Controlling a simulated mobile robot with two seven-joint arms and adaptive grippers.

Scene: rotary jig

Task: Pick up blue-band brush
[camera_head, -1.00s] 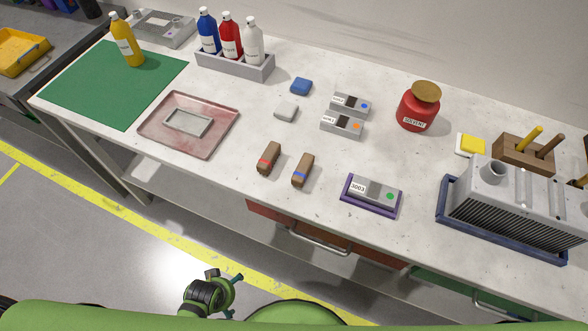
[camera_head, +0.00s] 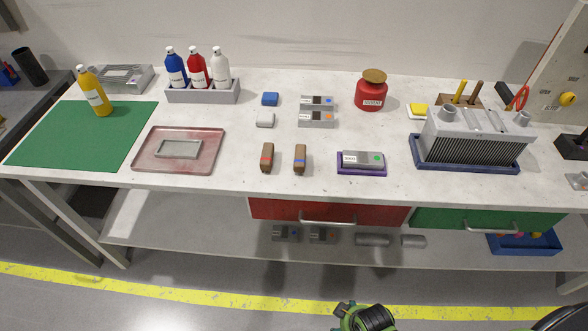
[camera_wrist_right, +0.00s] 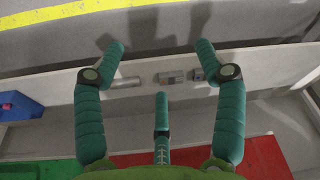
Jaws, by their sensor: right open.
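The blue-band brush (camera_head: 300,158) is a small brown block with a blue mark, lying near the front edge of the bench top. A similar brown brush with a red mark (camera_head: 267,157) lies just left of it, apart from it. My right gripper (camera_wrist_right: 160,75) shows in the right wrist view with its green fingers spread and nothing between them. It is out in front of the bench, over the lower shelf and drawer fronts, away from the brush. The brush is not in the wrist view. My left gripper cannot be made out.
A purple-based device (camera_head: 361,163) lies right of the brushes, and a reddish tray (camera_head: 212,160) left. Grey boxes (camera_head: 317,119) and a white block (camera_head: 265,120) lie behind. A red drawer (camera_head: 290,211) is below the front edge. Bench top around the brushes is clear.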

